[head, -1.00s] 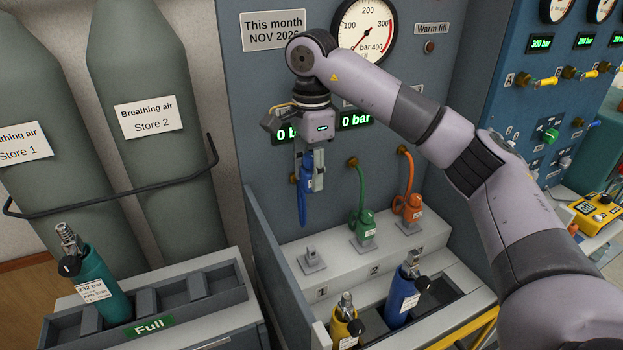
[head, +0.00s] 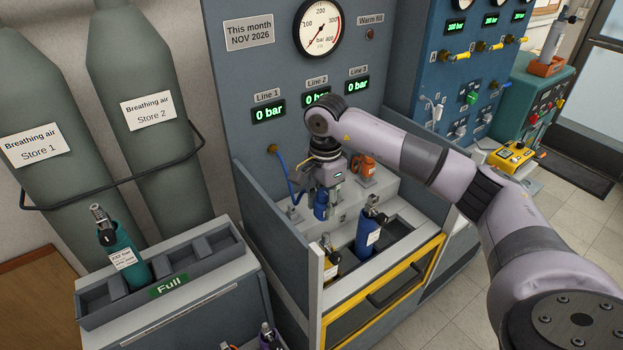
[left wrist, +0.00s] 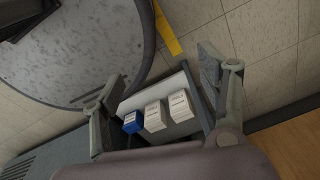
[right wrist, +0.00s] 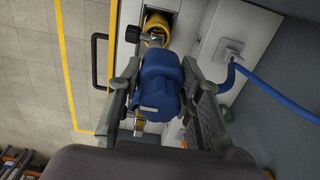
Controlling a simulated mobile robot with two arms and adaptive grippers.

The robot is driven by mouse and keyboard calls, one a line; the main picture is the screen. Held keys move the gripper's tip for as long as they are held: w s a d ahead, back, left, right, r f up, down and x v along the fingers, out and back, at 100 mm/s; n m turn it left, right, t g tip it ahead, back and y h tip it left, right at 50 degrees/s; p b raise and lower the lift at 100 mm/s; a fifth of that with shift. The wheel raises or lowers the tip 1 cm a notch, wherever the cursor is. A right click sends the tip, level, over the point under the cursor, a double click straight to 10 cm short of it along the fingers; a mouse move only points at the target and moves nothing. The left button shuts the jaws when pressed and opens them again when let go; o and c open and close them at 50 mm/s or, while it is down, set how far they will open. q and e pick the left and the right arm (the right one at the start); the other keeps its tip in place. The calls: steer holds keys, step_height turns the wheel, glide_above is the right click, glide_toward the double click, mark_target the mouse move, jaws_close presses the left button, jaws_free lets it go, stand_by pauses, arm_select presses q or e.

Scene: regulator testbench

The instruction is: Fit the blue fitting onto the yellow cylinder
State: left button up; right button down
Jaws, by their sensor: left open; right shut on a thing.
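The blue fitting (head: 320,212) is held in my right gripper (head: 322,198), with its blue hose running back to the panel. In the right wrist view the fitting (right wrist: 160,82) sits between both fingers. The yellow cylinder (head: 332,270) stands in the testbench well, its metal valve just below the fitting in the head view. The cylinder also shows in the right wrist view (right wrist: 157,22), partly hidden behind the fitting. I cannot tell whether fitting and valve touch. My left gripper (left wrist: 160,95) is open and empty; it does not show in the head view.
A blue cylinder (head: 368,234) stands right of the yellow one. The orange fitting (head: 364,168) rests on the ledge behind. A teal cylinder (head: 122,255) stands in the "Full" rack (head: 205,268). A grey side wall (head: 270,235) borders the well on the left.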

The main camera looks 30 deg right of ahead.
steer(key=shift+s+d+f, duration=0.2)
steer(key=shift+s, duration=0.1)
steer(key=shift+d+f, duration=0.1)
steer(key=shift+f, duration=0.15)
steer(key=shift+w+d+f+b, duration=0.1)
steer(key=shift+d+f+b, duration=0.1)
steer(key=shift+f, duration=0.15)
steer(key=shift+w+d+f+b, duration=0.1)
steer(key=shift+f+b, duration=0.05)
steer(key=shift+f, duration=0.2)
steer(key=shift+a+f, duration=0.1)
steer(key=shift+f, duration=0.2)
steer(key=shift+s+a+f+b, duration=0.1)
steer(key=shift+f+b, duration=0.4)
steer(key=shift+f, duration=0.1)
steer(key=shift+f+b, duration=0.45)
steer(key=shift+f, duration=0.4)
steer(key=shift+r, duration=0.1)
arm_select(q)
steer(key=shift+w+d+f, duration=0.2)
steer(key=shift+d+f, duration=0.1)
steer(key=shift+f, duration=0.2)
steer(key=shift+w+d+f, duration=0.2)
steer(key=shift+d+f, duration=0.1)
steer(key=shift+f, duration=0.2)
steer(key=shift+f, duration=0.2)
